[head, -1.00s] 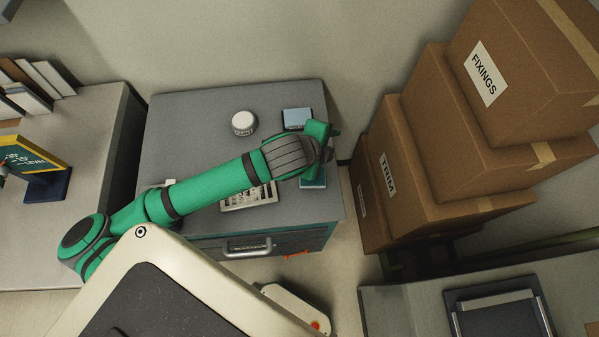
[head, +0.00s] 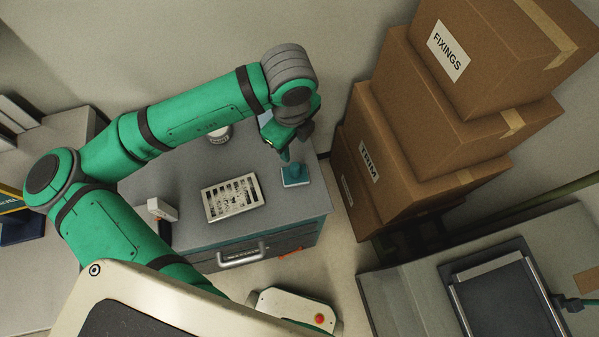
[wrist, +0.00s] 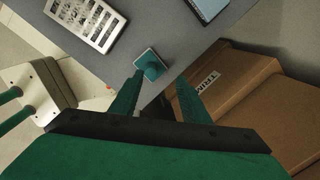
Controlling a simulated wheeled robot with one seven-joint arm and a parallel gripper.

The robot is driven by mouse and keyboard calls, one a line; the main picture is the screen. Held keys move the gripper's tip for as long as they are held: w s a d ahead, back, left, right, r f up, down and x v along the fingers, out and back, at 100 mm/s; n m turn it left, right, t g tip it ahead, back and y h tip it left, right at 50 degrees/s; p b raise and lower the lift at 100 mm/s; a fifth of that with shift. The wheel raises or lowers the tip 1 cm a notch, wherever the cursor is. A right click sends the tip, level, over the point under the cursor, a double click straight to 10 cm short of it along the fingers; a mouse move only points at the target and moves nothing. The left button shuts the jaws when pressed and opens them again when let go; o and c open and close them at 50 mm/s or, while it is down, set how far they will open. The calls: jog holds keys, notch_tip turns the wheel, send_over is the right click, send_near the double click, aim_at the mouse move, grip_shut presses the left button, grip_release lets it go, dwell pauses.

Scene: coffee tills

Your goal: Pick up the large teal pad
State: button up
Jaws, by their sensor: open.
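A teal pad (head: 295,175) with a square base and a raised grip on top sits near the right front corner of the grey cabinet top. It also shows in the wrist view (wrist: 149,63), ahead of the fingers and nearer the left one. My gripper (wrist: 160,76) is open and empty. In the head view my gripper (head: 284,156) hangs just above and behind the pad; I cannot tell the exact gap.
A white slotted tray (head: 233,198) lies left of the pad. A white round tub (head: 219,135) stands behind, partly covered by my arm. Stacked cardboard boxes (head: 425,135) rise close to the cabinet's right side. A drawer handle (head: 243,254) juts from the cabinet front.

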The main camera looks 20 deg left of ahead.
aim_at(295, 166)
jog(key=shift+s+d+f+n+g, duration=0.3)
jog(key=shift+s+f+g, duration=0.1)
jog(key=shift+s+g, duration=0.15)
notch_tip(295, 166, down, 10)
jog(key=shift+s+f, duration=0.1)
jog(key=shift+f, duration=0.15)
grip_shut()
